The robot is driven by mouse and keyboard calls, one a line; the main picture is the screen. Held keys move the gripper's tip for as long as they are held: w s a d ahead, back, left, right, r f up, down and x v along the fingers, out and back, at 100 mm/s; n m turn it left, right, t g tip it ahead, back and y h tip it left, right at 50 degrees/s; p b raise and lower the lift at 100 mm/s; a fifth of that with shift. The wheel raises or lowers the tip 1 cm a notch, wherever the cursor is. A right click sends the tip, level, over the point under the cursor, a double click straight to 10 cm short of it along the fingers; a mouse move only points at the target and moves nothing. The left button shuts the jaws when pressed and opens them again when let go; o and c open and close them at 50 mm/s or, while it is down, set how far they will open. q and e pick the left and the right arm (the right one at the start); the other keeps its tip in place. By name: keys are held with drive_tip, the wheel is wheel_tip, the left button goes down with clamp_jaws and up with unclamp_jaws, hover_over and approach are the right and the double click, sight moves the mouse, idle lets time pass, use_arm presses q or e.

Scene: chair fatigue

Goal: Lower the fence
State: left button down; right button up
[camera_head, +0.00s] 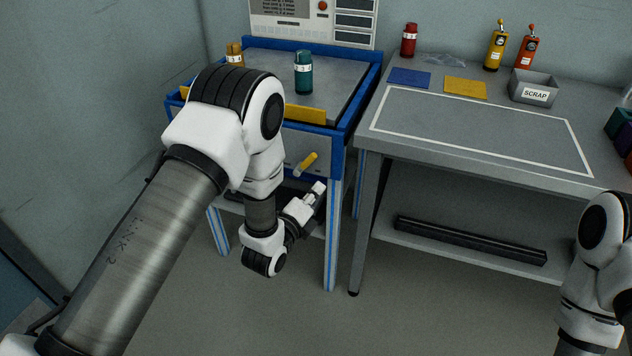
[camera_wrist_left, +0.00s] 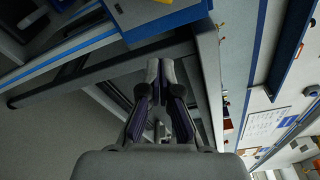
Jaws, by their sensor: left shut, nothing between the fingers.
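A yellow fence strip (camera_head: 305,114) stands along the front edge of the blue-framed bench (camera_head: 340,125); my left arm hides its middle. A yellow-handled lever (camera_head: 306,163) sticks out from the grey front panel below the strip, tilted up to the right. My left gripper (camera_head: 317,190) is just below the lever, apart from it, by the bench's right front leg. In the left wrist view, its fingers (camera_wrist_left: 160,68) are together with nothing between them. A yellow piece (camera_wrist_left: 142,7) shows at the top of that view. My right arm shows at the right edge, its gripper out of view.
A teal cylinder (camera_head: 304,73) and an orange one (camera_head: 235,54) stand on the bench. A grey table (camera_head: 480,165) to the right holds a red cylinder (camera_head: 409,40), two bottles and a scrap bin (camera_head: 533,88). The floor in front is clear.

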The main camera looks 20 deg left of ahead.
sight(306, 163)
use_arm(q)
drive_tip(key=w, duration=0.3)
drive_tip(key=w+d, duration=0.1)
drive_tip(key=w, duration=0.4)
drive_tip(key=shift+w+d+f+b, duration=0.25)
drive_tip(key=shift+w+f+b, duration=0.1)
drive_tip(key=shift+w+b, duration=0.05)
drive_tip(key=a, duration=0.1)
drive_tip(key=a+r, duration=0.1)
drive_tip(key=a, duration=0.1)
drive_tip(key=shift+s+r, duration=0.15)
drive_tip(key=shift+s, duration=0.25)
drive_tip(key=shift+s+a+r, duration=0.15)
drive_tip(key=shift+a+r, duration=0.05)
drive_tip(key=shift+a, duration=0.15)
